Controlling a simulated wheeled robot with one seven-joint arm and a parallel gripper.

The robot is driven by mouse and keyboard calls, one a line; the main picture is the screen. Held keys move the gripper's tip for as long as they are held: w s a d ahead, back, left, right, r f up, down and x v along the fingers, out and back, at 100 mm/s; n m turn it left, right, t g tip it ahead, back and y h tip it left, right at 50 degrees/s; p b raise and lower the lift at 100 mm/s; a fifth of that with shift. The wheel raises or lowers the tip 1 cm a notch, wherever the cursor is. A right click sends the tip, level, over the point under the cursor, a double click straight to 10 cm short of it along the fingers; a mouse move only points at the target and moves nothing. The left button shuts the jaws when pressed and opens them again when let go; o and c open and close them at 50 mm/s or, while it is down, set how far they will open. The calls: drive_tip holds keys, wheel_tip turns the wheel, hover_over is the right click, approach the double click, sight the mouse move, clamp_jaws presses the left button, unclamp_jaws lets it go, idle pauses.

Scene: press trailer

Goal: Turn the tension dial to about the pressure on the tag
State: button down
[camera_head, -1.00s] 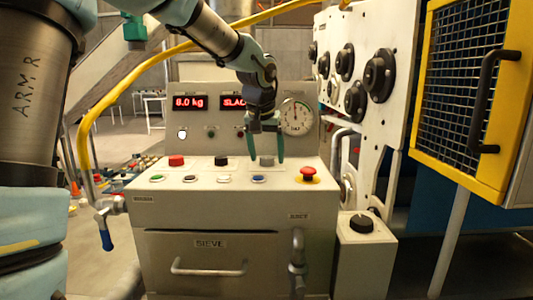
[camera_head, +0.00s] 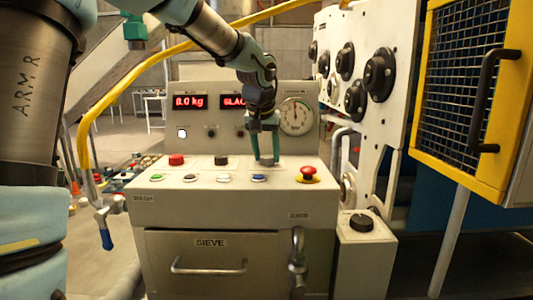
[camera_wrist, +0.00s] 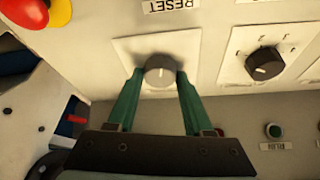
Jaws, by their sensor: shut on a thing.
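A grey round knob (camera_wrist: 159,70) with a pale pointer line sits on a white plate on the console's sloped top. My gripper (camera_head: 266,160) is shut on it, one green finger on each side; the fingers also show in the wrist view (camera_wrist: 157,80). I cannot make out a tag with a pressure.
A black knob (camera_wrist: 264,63) with tick marks sits beside the grey one. A red mushroom button (camera_head: 308,172) is to the right. Several small buttons (camera_head: 223,178) line the front. A yellow mesh guard (camera_head: 470,90) and white panel (camera_head: 370,35) stand at right.

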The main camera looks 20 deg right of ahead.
drive_tip(key=shift+r+p, duration=0.15)
drive_tip(key=shift+p, duration=0.3)
drive_tip(key=shift+r+m+h+p, duration=0.15)
drive_tip(key=shift+m+h+p, duration=0.25)
drive_tip(key=shift+m+p, duration=0.8)
drive_tip(key=m+g+p, duration=0.1)
drive_tip(key=m+p, duration=0.1)
drive_tip(key=p, duration=0.1)
drive_tip(key=shift+w+a, duration=0.1)
drive_tip(key=m+g+p, duration=0.1)
drive_tip(key=m+p, duration=0.2)
drive_tip(key=p, duration=0.1)
drive_tip(key=shift+w+f+h, duration=0.1)
drive_tip(key=shift+f+h, duration=0.1)
drive_tip(key=shift+h, duration=0.2)
drive_tip(key=shift+m+g, duration=0.3)
drive_tip(key=shift+c, duration=1.5)
unclamp_jaws()
